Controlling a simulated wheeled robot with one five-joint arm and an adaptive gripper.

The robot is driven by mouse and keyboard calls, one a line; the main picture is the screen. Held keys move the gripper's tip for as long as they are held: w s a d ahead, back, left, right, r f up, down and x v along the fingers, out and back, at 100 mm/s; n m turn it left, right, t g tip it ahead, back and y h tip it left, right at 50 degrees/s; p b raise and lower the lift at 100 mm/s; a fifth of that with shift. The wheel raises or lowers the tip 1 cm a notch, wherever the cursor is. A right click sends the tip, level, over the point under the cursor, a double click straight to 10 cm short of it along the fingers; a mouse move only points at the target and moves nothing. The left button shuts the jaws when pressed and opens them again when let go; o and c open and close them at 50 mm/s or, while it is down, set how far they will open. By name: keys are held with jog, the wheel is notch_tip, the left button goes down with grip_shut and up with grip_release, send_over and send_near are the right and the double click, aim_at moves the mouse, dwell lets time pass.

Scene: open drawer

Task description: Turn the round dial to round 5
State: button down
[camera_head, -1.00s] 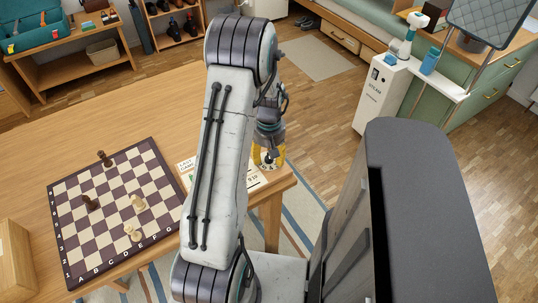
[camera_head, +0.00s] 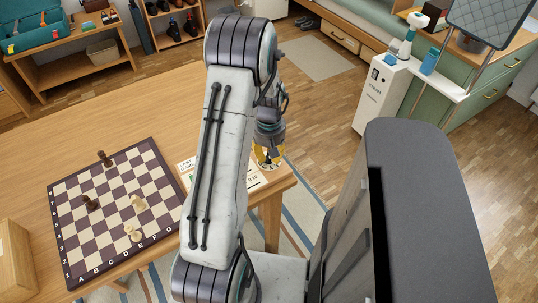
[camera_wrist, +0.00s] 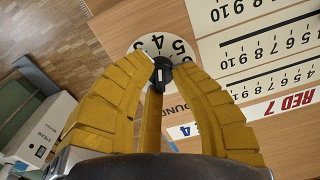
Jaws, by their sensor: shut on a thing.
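The round dial (camera_wrist: 178,47) is a white disc with black numbers on the wooden table, seen in the wrist view. My gripper (camera_wrist: 161,66) has yellow fingers shut on the knob, one on each side. The fingers hide the lower part of the dial. In the head view my gripper (camera_head: 268,157) is behind my arm at the table's right end, and the dial is mostly hidden there.
White score cards (camera_wrist: 265,45) with rows of numbers lie beside the dial, with a red "RED 7" label. A chessboard (camera_head: 75,232) with several pieces lies to the left on the table. The table edge is close to the dial, with wooden floor beyond.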

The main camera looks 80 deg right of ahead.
jog(key=shift+a+f, duration=0.15)
jog(key=m+b, duration=0.1)
jog(key=m, duration=0.2)
jog(key=shift+f+m, duration=0.1)
jog(key=shift+m, duration=0.3)
jog(key=shift+a+m+b, duration=0.1)
jog(key=shift+m+b, duration=0.6)
jog(key=shift+m, duration=1.2)
jog(key=c, duration=1)
grip_release()
jog(key=shift+r, duration=0.2)
